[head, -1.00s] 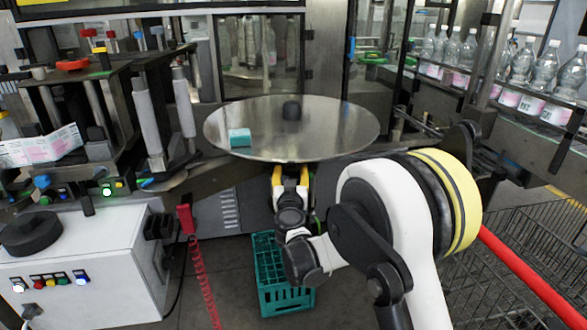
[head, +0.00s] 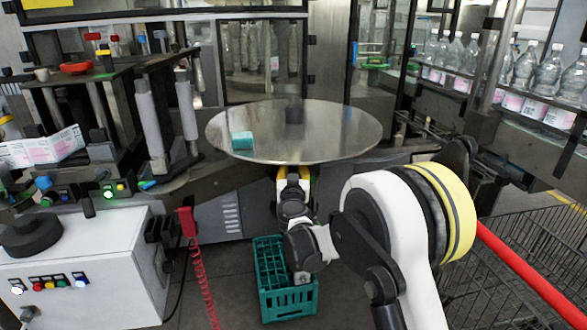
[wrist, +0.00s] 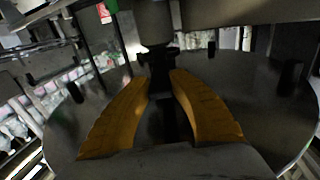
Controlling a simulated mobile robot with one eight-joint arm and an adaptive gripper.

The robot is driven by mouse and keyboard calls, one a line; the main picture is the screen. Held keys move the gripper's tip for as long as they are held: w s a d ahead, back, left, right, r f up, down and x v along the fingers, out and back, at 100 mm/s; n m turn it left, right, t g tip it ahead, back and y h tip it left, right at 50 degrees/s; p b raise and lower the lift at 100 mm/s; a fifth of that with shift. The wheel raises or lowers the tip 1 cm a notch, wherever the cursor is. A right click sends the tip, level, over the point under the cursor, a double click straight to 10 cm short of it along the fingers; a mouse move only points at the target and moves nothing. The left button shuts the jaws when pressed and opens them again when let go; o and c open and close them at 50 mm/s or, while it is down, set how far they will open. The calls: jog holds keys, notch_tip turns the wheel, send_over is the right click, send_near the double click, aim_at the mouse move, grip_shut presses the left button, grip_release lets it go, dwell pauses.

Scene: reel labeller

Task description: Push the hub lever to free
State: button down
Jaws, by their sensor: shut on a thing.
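A dark round plate (wrist: 245,110) spreads around the fingers.
A green crate (head: 288,302) stands on the floor below my arm. A white control box (head: 90,265) is at left, a wire cart (head: 520,250) at right. Bottles (head: 525,68) line a conveyor at the upper right.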

jog(key=shift+a, duration=0.1)
jog(key=a+m+h, duration=0.1)
jog(key=a+h, duration=0.1)
jog(key=a+m+h, duration=0.1)
jog(key=a+h, duration=0.1)
jog(key=shift+w+a+m, duration=0.2)
jog(key=shift+a+m, duration=0.1)
jog(key=c, duration=1.1)
grip_release()
jog(key=shift+a, duration=0.15)
jog(key=shift+c, duration=0.2)
jog(key=s+a, duration=0.2)
jog(key=s, duration=1)
jog(key=shift+w, duration=0.1)
